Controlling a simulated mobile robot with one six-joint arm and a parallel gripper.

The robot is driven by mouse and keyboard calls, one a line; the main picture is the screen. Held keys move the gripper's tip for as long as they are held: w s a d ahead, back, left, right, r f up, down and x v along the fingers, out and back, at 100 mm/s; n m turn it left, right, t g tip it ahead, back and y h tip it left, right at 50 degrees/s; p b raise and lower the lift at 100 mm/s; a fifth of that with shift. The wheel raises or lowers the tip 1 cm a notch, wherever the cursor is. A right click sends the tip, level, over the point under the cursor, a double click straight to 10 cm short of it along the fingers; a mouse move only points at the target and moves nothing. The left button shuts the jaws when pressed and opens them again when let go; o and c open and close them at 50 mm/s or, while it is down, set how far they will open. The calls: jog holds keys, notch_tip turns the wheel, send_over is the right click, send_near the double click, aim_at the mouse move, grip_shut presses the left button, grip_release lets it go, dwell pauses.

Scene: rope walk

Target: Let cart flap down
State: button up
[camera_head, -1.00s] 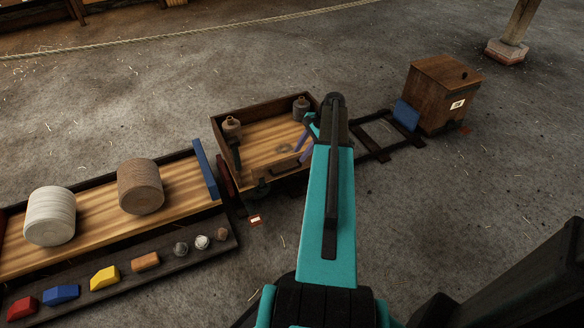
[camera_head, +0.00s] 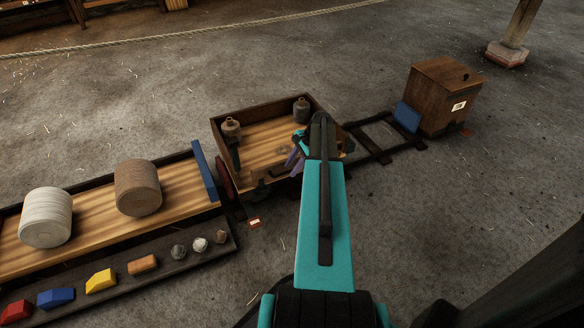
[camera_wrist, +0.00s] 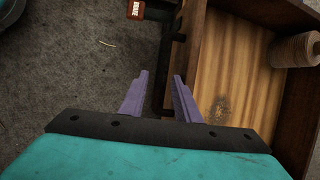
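The cart (camera_head: 262,106) stands in the middle of the head view, with dark wooden sides and a pale plank bed. Its near side (camera_wrist: 191,50), a dark brown strip, shows in the wrist view. I cannot tell whether this is the flap, or whether the flap is up or down. My gripper (camera_head: 297,150) is at the cart's near right part, partly hidden by my arm. In the wrist view my gripper (camera_wrist: 161,76) has its two purple fingers apart, near the strip's lower end. Nothing is clearly held between them; contact is unclear.
Two brown spools, including one at the back (camera_head: 301,109), stand in the cart. A flat wagon (camera_head: 95,211) with two large rope rolls is at left. A block rack (camera_head: 115,290) lies before it. A wooden box (camera_head: 440,85) stands beyond the rails (camera_head: 372,150). Open floor lies in front.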

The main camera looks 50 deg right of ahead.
jog(key=shift+c, duration=0.5)
grip_shut()
jog(key=shift+s+a, duration=0.1)
jog(key=shift+s, duration=0.05)
